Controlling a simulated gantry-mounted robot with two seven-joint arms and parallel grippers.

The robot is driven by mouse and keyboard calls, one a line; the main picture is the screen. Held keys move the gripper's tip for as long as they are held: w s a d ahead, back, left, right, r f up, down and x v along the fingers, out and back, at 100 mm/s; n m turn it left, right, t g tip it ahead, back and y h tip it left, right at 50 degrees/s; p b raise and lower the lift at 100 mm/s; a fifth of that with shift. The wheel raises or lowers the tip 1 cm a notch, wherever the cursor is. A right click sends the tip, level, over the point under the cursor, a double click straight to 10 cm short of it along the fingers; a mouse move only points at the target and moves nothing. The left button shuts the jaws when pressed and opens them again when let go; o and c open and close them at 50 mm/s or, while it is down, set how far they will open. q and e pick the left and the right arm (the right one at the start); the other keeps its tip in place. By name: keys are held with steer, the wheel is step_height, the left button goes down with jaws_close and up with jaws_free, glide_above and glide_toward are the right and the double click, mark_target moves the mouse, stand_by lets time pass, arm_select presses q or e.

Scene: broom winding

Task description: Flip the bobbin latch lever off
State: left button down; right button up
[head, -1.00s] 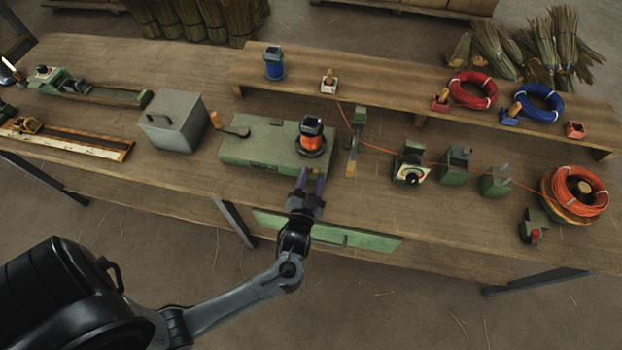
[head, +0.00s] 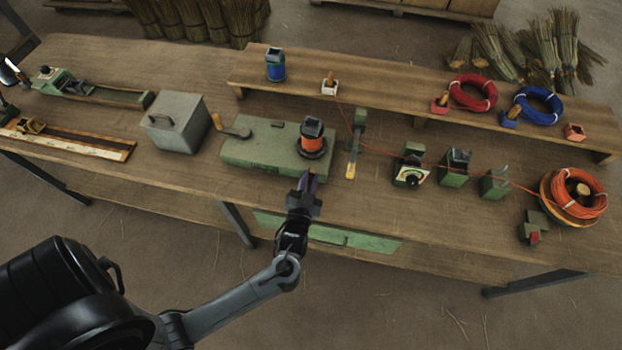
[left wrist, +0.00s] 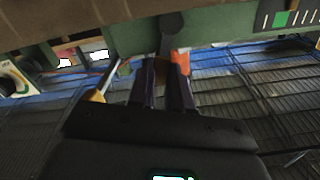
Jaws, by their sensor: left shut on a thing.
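The bobbin (head: 312,140), wound with orange wire, stands upright on the green winder box (head: 250,149). My left gripper (head: 308,180) is at the box's front edge, just below the bobbin in the head view. Its dark purple fingers are close together. In the left wrist view a dark grey, round-ended lever (left wrist: 172,28) comes down from the green box to between the fingertips (left wrist: 166,68), and the gripper is shut on it. In the head view the fingers hide this latch lever. My right gripper is in neither view.
A hand crank (head: 236,131) sits left of the bobbin, beside a grey lidded box (head: 175,122). A yellow-handled lever (head: 351,165) stands close on the right. Orange wire crosses to a dial unit (head: 411,177) and an orange coil (head: 585,192). The bench front has free room.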

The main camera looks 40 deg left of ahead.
arm_select(q)
steer(key=n, duration=0.1)
steer(key=a+n, duration=0.1)
steer(key=n, duration=0.1)
steer(key=s+n+p, duration=0.1)
steer(key=shift+a+r+n, duration=0.2)
steer(key=shift+a+n, duration=0.1)
steer(key=shift+a, duration=0.05)
steer(key=n, duration=0.1)
steer(key=a+n, duration=0.1)
steer(key=shift+s+f+n, duration=0.1)
steer(key=shift+s+n, duration=0.2)
steer(key=shift+s+a+f+n+p, duration=0.15)
steer(key=shift+a+n, duration=0.15)
steer(key=shift+n, duration=0.4)
steer(key=shift+s+a+f+n+p, duration=0.15)
steer(key=shift+a+n, duration=0.15)
steer(key=shift+n, duration=0.4)
steer(key=c, duration=1)
jaws_free()
steer(key=shift+c, duration=0.2)
